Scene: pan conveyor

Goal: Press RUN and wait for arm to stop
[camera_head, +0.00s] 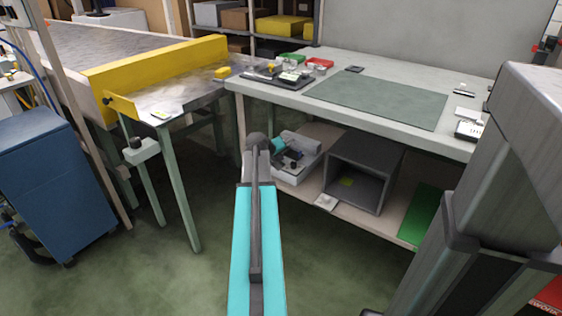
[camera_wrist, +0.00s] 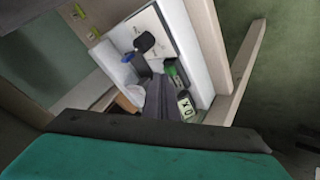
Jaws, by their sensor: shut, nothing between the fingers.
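My gripper (camera_head: 257,148) is shut and empty. In the head view it points away from me, in front of the workbench's lower shelf. I cannot tell whether the fingers touch anything. A conveyor with a yellow guard (camera_head: 160,72) stands at the left. A small pale box with a dark knob (camera_head: 143,151) is on its front leg. No RUN lettering is readable.
The workbench (camera_head: 330,107) has a grey-green mat (camera_head: 375,101) and small trays on top. Under it are a white bin (camera_head: 303,157), an open grey box (camera_head: 362,172) and a green panel (camera_head: 428,212). A blue cabinet (camera_head: 50,180) stands left.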

